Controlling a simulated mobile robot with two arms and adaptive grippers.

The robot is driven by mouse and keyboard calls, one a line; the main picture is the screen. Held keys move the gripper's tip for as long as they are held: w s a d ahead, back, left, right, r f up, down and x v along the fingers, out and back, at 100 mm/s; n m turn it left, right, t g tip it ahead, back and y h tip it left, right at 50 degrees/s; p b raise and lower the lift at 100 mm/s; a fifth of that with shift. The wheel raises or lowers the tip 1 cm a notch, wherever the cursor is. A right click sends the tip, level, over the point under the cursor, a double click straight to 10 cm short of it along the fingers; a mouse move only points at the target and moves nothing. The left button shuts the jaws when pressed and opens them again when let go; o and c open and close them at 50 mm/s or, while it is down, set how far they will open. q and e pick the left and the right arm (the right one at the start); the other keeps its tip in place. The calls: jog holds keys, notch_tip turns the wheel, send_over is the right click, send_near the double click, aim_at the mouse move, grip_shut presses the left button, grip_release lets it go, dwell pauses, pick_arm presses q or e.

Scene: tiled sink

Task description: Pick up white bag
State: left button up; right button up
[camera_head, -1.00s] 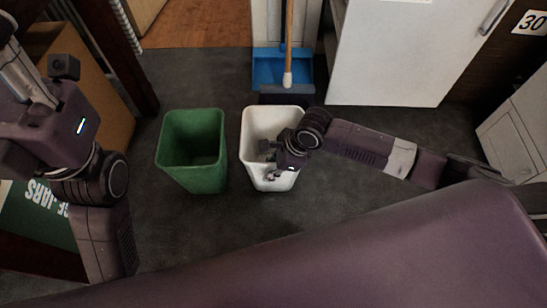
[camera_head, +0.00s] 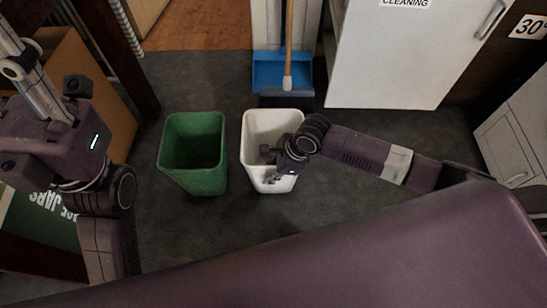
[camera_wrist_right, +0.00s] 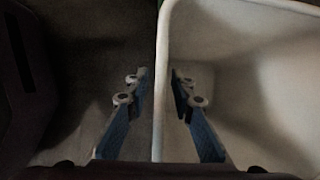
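The white thing in view is an open-topped bin or bag (camera_head: 258,124) on the dark floor, in the middle of the head view. No separate white bag can be told apart from it. In the right wrist view its pale rim (camera_wrist_right: 163,90) runs between my fingers. My right gripper (camera_head: 270,165) is at its near side; the wrist view shows the gripper (camera_wrist_right: 160,78) open, one finger outside the wall and one inside. A gap shows on both sides of the rim. My left gripper (camera_head: 75,88) is raised at the left, and its fingers are unclear.
A green bin (camera_head: 193,160) stands just left of the white one. A blue dustpan (camera_head: 265,72) and a broom (camera_head: 288,45) are behind. A white cabinet (camera_head: 395,60) stands at back right. A cardboard box (camera_head: 100,95) is at the left. Floor in front is clear.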

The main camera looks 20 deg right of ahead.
grip_shut()
dwell(0.6)
